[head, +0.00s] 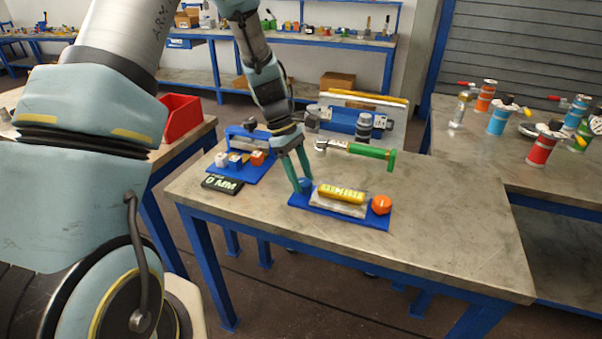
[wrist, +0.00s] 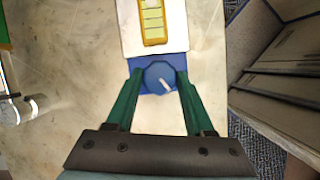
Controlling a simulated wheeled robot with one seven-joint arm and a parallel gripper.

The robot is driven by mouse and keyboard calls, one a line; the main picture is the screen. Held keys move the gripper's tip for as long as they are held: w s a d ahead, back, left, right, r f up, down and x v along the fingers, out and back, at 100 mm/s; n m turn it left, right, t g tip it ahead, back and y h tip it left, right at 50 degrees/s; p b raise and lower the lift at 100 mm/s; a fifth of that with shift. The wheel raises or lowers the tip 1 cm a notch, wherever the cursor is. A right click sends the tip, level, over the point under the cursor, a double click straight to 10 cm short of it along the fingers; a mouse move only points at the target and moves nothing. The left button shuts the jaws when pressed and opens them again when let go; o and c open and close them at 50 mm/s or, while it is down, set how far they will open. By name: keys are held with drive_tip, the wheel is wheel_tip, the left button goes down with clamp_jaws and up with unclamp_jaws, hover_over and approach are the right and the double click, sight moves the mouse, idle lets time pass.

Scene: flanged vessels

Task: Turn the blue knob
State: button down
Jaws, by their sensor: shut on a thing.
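The blue knob (wrist: 158,78) sits at the near end of a blue base plate in the wrist view, with a white pointer mark slanting across it. In the head view the blue knob (head: 305,185) shows at the left end of the blue base plate (head: 370,218), partly hidden by a finger. My gripper (wrist: 158,82) has its two green fingers on either side of the knob, shut on it. In the head view my gripper (head: 302,185) reaches down onto the knob from above.
A yellow part (head: 341,194) and an orange knob (head: 381,204) share the base plate. A green-handled tool (head: 368,151) lies behind it. A blue tray with small blocks (head: 240,172) and a dark label (head: 222,184) are at left. The table's right side is clear.

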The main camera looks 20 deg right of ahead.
drive_tip(key=m+y, duration=0.1)
drive_tip(key=m, duration=0.2)
drive_tip(key=m+y, duration=0.1)
drive_tip(key=m, duration=0.2)
drive_tip(key=shift+d+m+g+y+p, duration=0.15)
drive_tip(key=shift+m+g+y+p, duration=0.15)
drive_tip(key=shift+m+p, duration=0.1)
idle(0.4)
drive_tip(key=c, duration=0.6)
unclamp_jaws()
drive_tip(key=shift+o, duration=0.2)
drive_tip(key=shift+w, duration=0.1)
drive_tip(key=b+v, duration=0.3)
drive_tip(key=v, duration=0.7)
drive_tip(key=shift+w+r, duration=0.2)
drive_tip(key=shift+r, duration=0.15)
